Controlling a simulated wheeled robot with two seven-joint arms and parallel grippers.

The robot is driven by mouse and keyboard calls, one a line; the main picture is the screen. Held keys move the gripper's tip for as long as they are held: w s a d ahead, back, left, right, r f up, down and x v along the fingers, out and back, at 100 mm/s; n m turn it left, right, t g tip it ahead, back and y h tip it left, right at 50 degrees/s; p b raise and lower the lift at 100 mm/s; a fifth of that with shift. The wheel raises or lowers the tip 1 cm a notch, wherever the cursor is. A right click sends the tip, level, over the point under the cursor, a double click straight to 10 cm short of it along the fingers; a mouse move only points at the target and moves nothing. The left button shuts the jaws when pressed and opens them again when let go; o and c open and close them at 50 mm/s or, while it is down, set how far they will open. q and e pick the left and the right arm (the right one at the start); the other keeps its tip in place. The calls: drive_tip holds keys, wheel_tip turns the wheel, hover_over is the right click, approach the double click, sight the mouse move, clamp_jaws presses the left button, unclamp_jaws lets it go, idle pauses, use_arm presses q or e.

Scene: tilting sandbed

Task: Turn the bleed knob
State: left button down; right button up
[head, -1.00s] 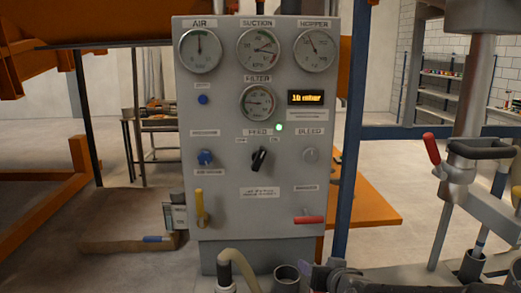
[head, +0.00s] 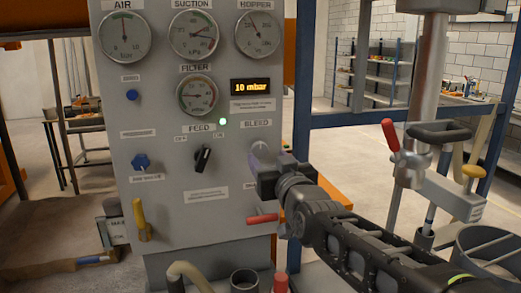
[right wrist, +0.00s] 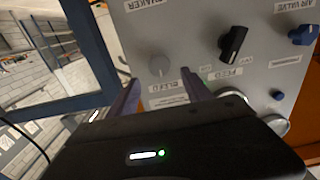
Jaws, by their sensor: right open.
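The bleed knob (right wrist: 158,65) is a small round grey knob on the grey control panel (head: 225,213). It shows in the right wrist view just beyond my right gripper (right wrist: 158,82). The two fingers are apart, one on each side of the knob's line; I cannot tell whether they touch it. My left gripper is not in view.
The black feed knob (head: 202,158) is left of the gripper. A red lever (head: 262,218) sits just below it. A blue knob (head: 141,162) and yellow lever (head: 141,220) are further left. A metal post with a red-handled clamp (head: 391,135) stands at the right.

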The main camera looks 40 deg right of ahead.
sight(261, 150)
drive_tip(key=p+x, duration=0.1)
drive_tip(key=x, duration=0.5)
drive_tip(key=shift+w+d+p, duration=0.1)
drive_tip(key=shift+w+p, duration=0.05)
drive_tip(key=shift+p, duration=0.25)
clamp_jaws()
drive_tip(key=shift+f, duration=0.1)
